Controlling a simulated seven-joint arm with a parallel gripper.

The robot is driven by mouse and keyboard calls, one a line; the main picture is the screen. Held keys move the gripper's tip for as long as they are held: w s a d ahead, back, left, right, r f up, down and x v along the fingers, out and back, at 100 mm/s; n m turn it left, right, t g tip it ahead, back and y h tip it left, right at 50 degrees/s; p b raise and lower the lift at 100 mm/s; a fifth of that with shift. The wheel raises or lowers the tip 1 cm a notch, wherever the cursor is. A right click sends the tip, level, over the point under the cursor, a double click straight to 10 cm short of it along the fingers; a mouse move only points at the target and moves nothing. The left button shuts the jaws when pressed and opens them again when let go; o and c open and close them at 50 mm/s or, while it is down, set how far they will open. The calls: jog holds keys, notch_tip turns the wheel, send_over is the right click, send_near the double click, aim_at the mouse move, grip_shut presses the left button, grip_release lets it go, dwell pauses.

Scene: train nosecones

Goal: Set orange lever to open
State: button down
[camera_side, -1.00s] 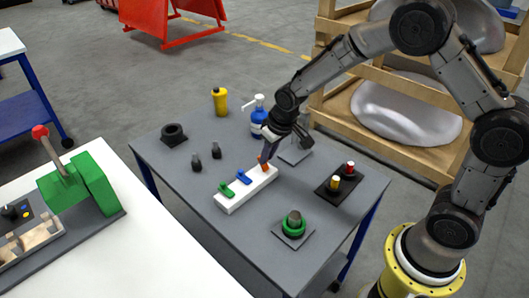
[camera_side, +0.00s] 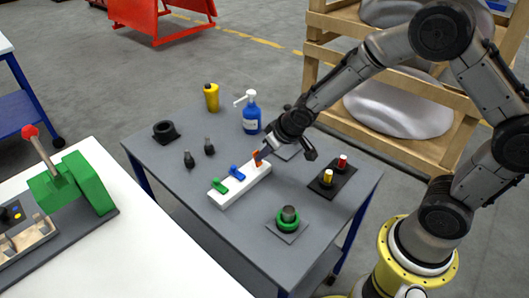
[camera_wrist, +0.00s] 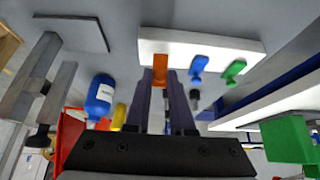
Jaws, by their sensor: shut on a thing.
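A white block (camera_side: 229,191) with three levers lies on the grey table. The orange lever (camera_side: 258,157) is at its far right end, and it also shows in the wrist view (camera_wrist: 160,68). A blue lever (camera_side: 236,171) and a green lever (camera_side: 221,185) sit beside it on the same block. My gripper (camera_side: 262,150) is at the orange lever with its fingers around it. In the wrist view my gripper (camera_wrist: 160,82) has a finger on each side of the orange lever, shut on it. The fingers partly hide the lever in the side view.
A blue spray bottle (camera_side: 251,116) and a yellow bottle (camera_side: 211,98) stand behind the block.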

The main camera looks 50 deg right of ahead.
jog(key=c, duration=0.8)
grip_release()
jog(key=v, duration=1.4)
